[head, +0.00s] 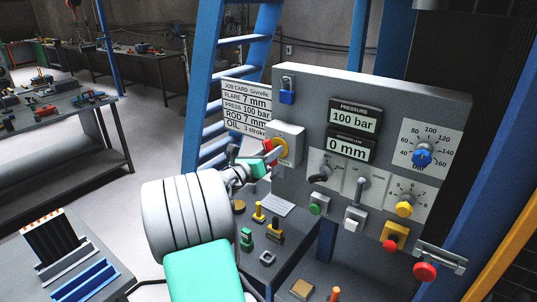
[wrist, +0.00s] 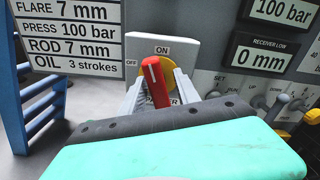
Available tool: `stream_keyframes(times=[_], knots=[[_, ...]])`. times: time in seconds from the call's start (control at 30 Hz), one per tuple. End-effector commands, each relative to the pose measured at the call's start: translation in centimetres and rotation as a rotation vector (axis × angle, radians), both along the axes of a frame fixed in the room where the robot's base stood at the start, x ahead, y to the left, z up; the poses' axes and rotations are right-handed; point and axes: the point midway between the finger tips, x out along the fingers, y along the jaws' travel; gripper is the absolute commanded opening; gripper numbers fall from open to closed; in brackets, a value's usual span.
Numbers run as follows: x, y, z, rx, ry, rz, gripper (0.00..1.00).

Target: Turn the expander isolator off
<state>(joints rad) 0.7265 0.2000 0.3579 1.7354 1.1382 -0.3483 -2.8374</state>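The expander isolator is a grey box (head: 290,133) on the left of the control panel. Its yellow disc (wrist: 172,76) carries a red handle (wrist: 155,80), with ON marked above and OFF at the left. The handle points nearly straight up in the wrist view, leaning slightly left toward OFF. My gripper (wrist: 158,84) is at the isolator, one finger on each side of the red handle. Gaps show beside the handle, so the fingers look open around it. The lower label is partly hidden. In the head view, my gripper (head: 265,158) partly covers the handle.
The panel (head: 400,90) also has a blue padlock (head: 287,92), pressure displays, a blue dial (head: 423,157), a yellow knob (head: 404,209) and switches. A job card (head: 246,110) hangs left of it. A blue ladder (head: 205,75) stands behind. Tooling lies on a bench below.

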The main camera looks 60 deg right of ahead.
Motion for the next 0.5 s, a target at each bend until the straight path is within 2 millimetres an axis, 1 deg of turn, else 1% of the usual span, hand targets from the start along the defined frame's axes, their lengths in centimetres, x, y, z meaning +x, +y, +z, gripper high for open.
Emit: stream_keyframes(times=[0.3, 0.37, 0.5], knots=[[0.2, 0.2, 0.3, -0.004, -0.004, 0.004, 0.42], [0.3, 0.5, 0.4, -0.003, -0.005, 0.005, 0.42], [0.6, 2.0, 0.6, -0.003, -0.005, 0.005, 0.42]])
